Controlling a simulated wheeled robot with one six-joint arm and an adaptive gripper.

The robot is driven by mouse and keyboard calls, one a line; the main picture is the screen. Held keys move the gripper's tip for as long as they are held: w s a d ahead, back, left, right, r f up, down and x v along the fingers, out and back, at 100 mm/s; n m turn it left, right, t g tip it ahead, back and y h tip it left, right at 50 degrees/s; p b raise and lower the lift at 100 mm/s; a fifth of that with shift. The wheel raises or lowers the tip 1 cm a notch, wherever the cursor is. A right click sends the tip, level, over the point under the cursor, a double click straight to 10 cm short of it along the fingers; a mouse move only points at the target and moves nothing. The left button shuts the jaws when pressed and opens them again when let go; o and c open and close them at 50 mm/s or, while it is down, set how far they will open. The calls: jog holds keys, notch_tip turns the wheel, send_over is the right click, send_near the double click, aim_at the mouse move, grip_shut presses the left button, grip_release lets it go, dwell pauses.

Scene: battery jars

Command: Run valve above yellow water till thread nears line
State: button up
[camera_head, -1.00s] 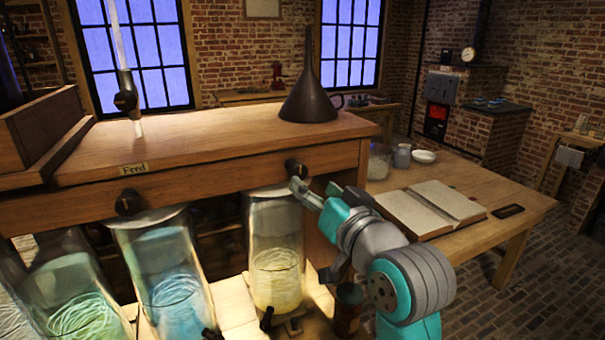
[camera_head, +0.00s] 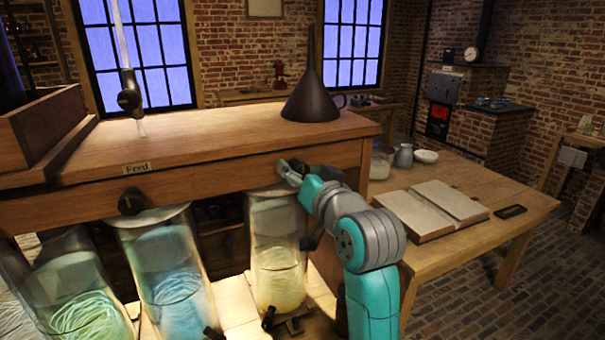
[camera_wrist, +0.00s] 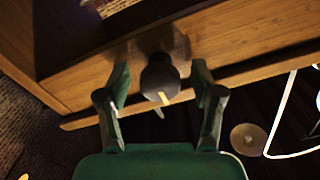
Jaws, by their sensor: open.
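The jar with yellow water (camera_head: 277,262) stands at the right end of the row under the wooden bench, with pale coiled thread in it. The valve above it is a dark knob on the bench front; in the head view my gripper (camera_head: 290,172) mostly hides it. In the wrist view the valve knob (camera_wrist: 160,76), with a pale mark, sits between my two open fingers (camera_wrist: 160,92), with a gap on each side. A line on the yellow jar cannot be told clearly from the water surface.
A blue jar (camera_head: 170,270) and a green jar (camera_head: 80,300) stand to the left. Another valve knob (camera_head: 131,201) is below the Feed label (camera_head: 137,168). A dark funnel (camera_head: 312,98) stands on the bench top (camera_head: 210,135). An open book (camera_head: 432,208) lies on the right table.

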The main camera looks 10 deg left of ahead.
jog(key=c, duration=1.2)
jog(key=n, duration=0.5)
jog(key=shift+n, duration=1)
